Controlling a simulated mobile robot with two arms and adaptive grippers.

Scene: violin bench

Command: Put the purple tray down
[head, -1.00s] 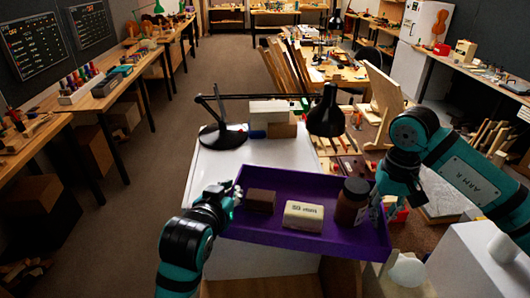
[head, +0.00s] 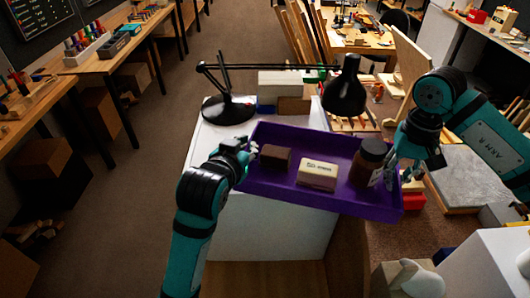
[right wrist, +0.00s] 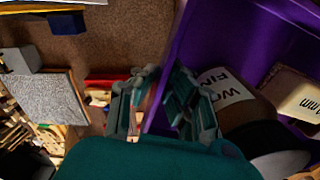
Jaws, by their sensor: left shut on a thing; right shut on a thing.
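The purple tray (head: 270,193) is held between my two grippers, in front of and partly over a white-topped bench (head: 205,140). It slants down to the right in the head view. My left gripper (head: 245,156) is shut on its left end, and my right gripper (head: 390,172) on its right end. In the tray are a dark brown block (head: 275,156), a cream labelled block (head: 317,174) and a brown jar with a dark lid (head: 368,160). The right wrist view shows the tray wall (right wrist: 180,50) between the right fingers. Whether the tray touches the bench is unclear.
A black desk lamp (head: 345,95) stands on the white surface behind the tray, its head close to the tray's back edge. Boxes (head: 285,84) sit behind it. A grey slab (head: 465,175) lies to the right. The floor aisle (head: 130,215) at left is clear.

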